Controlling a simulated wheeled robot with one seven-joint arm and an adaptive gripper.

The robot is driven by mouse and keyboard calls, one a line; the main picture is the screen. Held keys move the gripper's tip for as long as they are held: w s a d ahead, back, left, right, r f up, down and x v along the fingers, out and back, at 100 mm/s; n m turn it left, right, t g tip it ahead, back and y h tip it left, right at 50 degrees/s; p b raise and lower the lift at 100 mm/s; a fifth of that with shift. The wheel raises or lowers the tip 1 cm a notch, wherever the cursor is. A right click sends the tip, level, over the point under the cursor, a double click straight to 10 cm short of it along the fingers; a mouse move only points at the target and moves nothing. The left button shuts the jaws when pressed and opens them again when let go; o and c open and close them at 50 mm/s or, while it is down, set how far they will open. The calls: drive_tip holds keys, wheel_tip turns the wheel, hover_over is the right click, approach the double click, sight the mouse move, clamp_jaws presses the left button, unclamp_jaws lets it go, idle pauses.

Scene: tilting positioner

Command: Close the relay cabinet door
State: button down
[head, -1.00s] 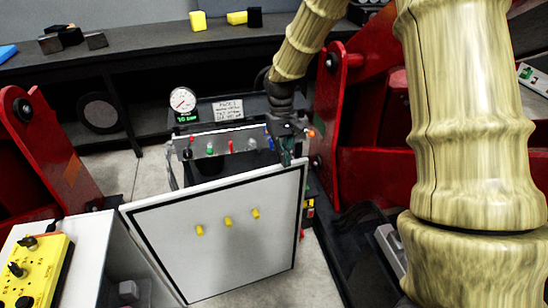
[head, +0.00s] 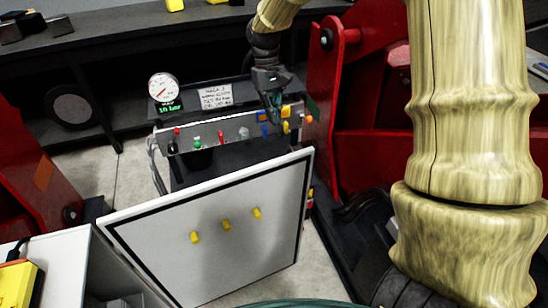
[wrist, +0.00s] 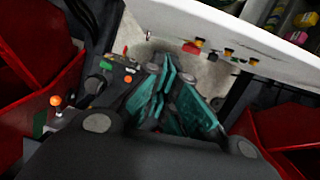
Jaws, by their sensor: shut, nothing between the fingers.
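The relay cabinet door (head: 175,249) is a large white panel with a dark inner border and three yellow knobs. In the head view it stands open, tilted in front of the grey control panel (head: 208,139). My gripper (head: 276,120) is shut and empty, pointing down by the right end of the control panel, behind the door's upper right corner. In the wrist view my gripper's teal fingers (wrist: 172,85) are close together. A white panel edge (wrist: 215,30), likely the door, crosses the upper right there. Contact between fingers and door cannot be told.
A round gauge (head: 163,87) and a white label (head: 215,96) stand behind the control panel. Red frames stand at the left (head: 40,170) and right (head: 365,90). A yellow control box (head: 18,283) is at the lower left.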

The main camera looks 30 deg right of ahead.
drive_tip(key=s+p+x, duration=0.2)
drive_tip(key=x, duration=1)
drive_tip(key=shift+s+a, duration=0.25)
drive_tip(key=shift+s+r, duration=0.1)
